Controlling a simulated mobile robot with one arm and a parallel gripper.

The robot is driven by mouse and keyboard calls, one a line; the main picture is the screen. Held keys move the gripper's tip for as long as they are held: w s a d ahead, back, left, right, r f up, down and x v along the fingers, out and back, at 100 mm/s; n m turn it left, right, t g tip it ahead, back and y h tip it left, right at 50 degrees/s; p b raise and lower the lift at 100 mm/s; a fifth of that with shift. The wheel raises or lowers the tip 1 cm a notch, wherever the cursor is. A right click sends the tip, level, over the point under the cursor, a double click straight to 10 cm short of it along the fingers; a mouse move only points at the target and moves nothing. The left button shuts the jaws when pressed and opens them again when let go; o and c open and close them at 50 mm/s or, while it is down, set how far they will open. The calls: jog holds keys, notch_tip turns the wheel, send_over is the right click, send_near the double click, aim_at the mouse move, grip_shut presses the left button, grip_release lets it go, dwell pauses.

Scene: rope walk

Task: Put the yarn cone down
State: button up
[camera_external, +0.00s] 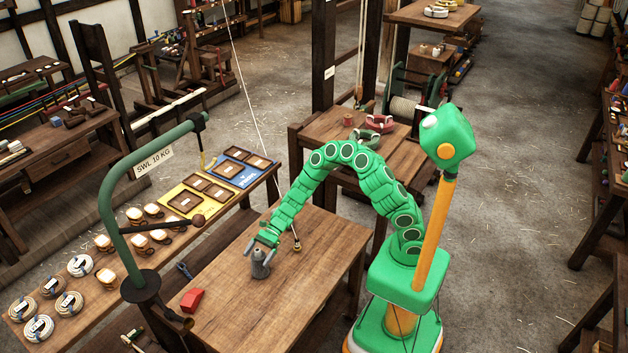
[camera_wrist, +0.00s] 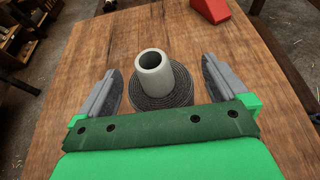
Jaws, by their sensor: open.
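The yarn cone (camera_external: 260,265) is a dark grey, wound piece with a pale hollow tube at its top. It stands upright on the wooden table (camera_external: 300,290). In the wrist view the yarn cone (camera_wrist: 155,85) sits between the two grey fingers of my gripper (camera_wrist: 160,88). The fingers are open, with a visible gap on each side of the cone. In the external view my gripper (camera_external: 264,244) is low over the table at the cone, and its fingers partly cover the cone.
A red block (camera_external: 192,299) lies on the table left of the cone; it also shows in the wrist view (camera_wrist: 210,8). A blue-handled tool (camera_external: 184,271) lies near the left edge. A green crane post (camera_external: 110,215) stands beside that edge. The table's front right part is bare.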

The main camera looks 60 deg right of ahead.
jog(key=v, duration=1)
jog(key=shift+d, duration=0.2)
